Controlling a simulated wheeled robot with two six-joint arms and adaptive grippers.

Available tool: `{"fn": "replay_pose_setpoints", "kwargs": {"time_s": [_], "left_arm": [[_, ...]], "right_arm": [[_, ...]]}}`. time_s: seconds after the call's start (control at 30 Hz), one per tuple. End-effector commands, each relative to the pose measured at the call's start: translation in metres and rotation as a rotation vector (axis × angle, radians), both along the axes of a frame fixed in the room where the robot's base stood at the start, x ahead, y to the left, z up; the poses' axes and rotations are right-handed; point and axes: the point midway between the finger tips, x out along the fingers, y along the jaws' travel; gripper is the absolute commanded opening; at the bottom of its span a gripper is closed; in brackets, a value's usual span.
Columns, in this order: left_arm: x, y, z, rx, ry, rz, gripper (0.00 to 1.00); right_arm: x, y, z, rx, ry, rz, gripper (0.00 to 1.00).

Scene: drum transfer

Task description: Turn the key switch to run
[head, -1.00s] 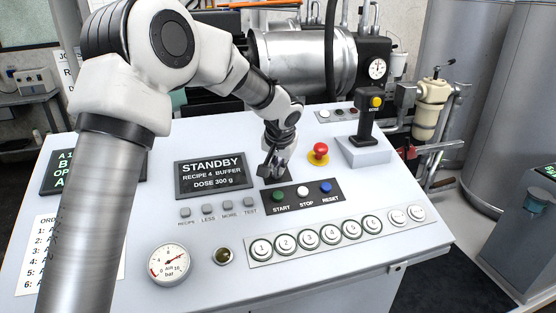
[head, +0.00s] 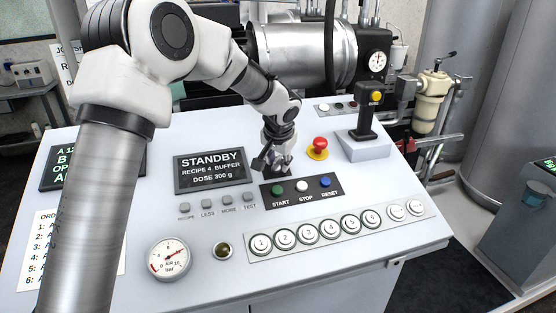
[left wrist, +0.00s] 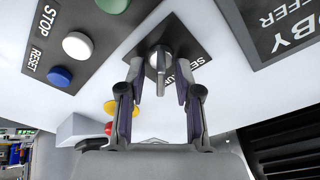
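The key switch (left wrist: 161,62) is a metal key standing out of a small dark plate (left wrist: 190,68) in the left wrist view. The plate's lettering is partly hidden; "RUN" seems to be part of it. My left gripper (left wrist: 160,70) is open, with one finger on each side of the key and a gap showing on both sides. In the head view my left gripper (head: 270,165) is low over the panel and hides most of the switch. The display (head: 210,171) reads STANDBY. My right gripper is in neither view.
START (head: 278,190), STOP (head: 302,186) and RESET (head: 325,182) buttons sit just in front of the gripper. A red emergency stop (head: 319,144) is close on its right. A joystick (head: 368,115) stands further right. Numbered buttons line the front.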

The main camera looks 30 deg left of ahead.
Motion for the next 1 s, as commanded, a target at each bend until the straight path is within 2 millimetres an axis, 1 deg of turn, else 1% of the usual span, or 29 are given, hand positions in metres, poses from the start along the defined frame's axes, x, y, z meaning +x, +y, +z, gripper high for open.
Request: {"fn": "replay_pose_setpoints", "kwargs": {"time_s": [0.17,0.27,0.37,0.6,0.7,0.83,1.0], "left_arm": [[0.0,0.0,0.002,0.0,-0.001,0.001,0.33],[-0.003,-0.002,0.01,0.001,-0.002,0.001,0.33],[-0.009,-0.007,0.027,0.001,-0.005,0.001,0.33],[-0.03,-0.022,0.082,0.001,-0.003,0.001,0.33],[-0.036,-0.027,0.098,0.0,-0.001,0.0,0.33],[-0.04,-0.029,0.106,-0.001,0.001,0.001,0.33],[-0.04,-0.03,0.107,-0.001,0.002,0.0,0.33]], "right_arm": [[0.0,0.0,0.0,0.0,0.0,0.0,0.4],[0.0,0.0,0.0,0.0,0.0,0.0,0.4],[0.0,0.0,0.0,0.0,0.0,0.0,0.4],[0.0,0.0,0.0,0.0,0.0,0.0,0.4],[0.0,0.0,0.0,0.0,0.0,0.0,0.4],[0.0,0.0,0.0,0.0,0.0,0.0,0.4],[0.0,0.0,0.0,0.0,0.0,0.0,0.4]]}}
